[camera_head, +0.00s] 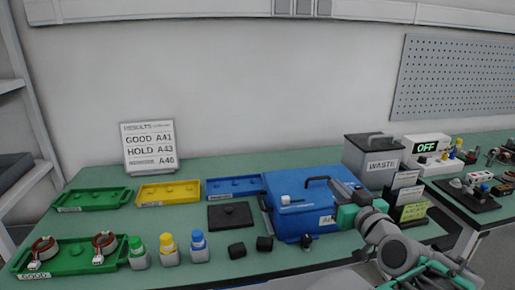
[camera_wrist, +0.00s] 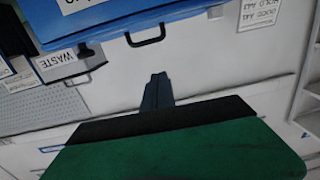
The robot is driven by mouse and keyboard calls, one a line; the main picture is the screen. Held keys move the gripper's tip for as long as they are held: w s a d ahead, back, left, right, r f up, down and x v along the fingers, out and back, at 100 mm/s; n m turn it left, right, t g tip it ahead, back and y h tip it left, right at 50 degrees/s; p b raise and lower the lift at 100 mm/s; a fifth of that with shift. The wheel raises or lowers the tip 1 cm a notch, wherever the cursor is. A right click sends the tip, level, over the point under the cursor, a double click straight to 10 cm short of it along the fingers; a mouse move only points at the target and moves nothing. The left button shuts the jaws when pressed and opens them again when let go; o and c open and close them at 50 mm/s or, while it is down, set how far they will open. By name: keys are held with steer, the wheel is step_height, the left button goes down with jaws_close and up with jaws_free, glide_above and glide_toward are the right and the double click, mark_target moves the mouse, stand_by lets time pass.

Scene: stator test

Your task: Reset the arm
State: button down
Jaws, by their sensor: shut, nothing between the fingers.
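My gripper (camera_head: 338,186) is raised at the front right corner of the blue case (camera_head: 290,185), with its fingers pointing up and left over the case's lid in the head view. In the wrist view my gripper's dark fingers (camera_wrist: 157,92) are together, with nothing between them. The blue case also shows at the top of the wrist view (camera_wrist: 130,18), apart from the fingertips there. My arm reaches in from the lower right of the head view. Whether the gripper touches the case is hard to tell in the head view.
A grey waste bin (camera_head: 372,160) and sign cards (camera_head: 411,203) stand right of the case.

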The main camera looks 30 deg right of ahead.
steer(key=w+a+f+n+g+y+p, duration=0.2)
steer(key=w+a+g+y+p, duration=0.1)
steer(key=a, duration=0.6)
steer(key=w+a+f+n+g+y+p, duration=0.1)
steer(key=w+a+f+g+y+p, duration=0.2)
steer(key=a, duration=0.5)
steer(key=s+a+g+h+p, duration=0.1)
steer(key=s+a+g+p, duration=0.6)
steer(key=s+a, duration=0.4)
steer(key=a+p, duration=0.1)
steer(key=a, duration=0.2)
steer(key=shift+s+r+g+h, duration=0.15)
steer(key=shift+s+g+h, duration=0.15)
steer(key=shift+h, duration=0.1)
